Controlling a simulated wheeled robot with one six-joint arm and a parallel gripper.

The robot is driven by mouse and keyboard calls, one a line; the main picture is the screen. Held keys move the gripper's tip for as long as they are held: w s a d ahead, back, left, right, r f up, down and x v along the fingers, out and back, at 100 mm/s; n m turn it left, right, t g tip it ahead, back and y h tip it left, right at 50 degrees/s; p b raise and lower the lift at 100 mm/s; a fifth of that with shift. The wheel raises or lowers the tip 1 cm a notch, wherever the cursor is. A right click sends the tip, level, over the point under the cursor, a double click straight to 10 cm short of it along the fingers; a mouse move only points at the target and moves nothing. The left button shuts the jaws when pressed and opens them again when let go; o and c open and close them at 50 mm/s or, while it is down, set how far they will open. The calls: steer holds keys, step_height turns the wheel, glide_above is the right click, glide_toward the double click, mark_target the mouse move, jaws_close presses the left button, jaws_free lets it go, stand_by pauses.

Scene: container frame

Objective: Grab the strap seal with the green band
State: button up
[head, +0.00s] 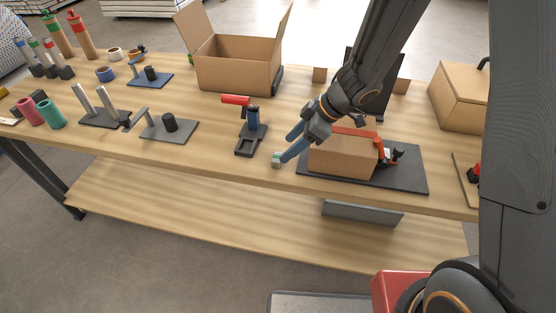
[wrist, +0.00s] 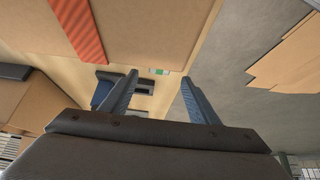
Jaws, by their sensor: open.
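A small pale strap seal with a green band (head: 277,160) sits near the front edge of the bench, left of the strapped carton. It also shows in the wrist view (wrist: 159,71), framed between the fingertips and seemingly beyond them. My gripper (head: 287,156) is open, its blue-grey fingers reaching down to the left beside the seal. In the wrist view the fingers (wrist: 160,77) are spread with nothing between them. I cannot tell how large the gap to the seal is.
A carton (head: 342,158) with a red strap lies on a dark plate (head: 408,178), right of my gripper. An open carton (head: 238,66) is behind. The bench front edge (head: 240,176) is close.

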mark_target(277, 157)
steer(key=shift+p+x, duration=0.45)
steer(key=shift+x, duration=2.35)
steer(key=c, duration=1.1)
steer(key=shift+c, duration=0.2)
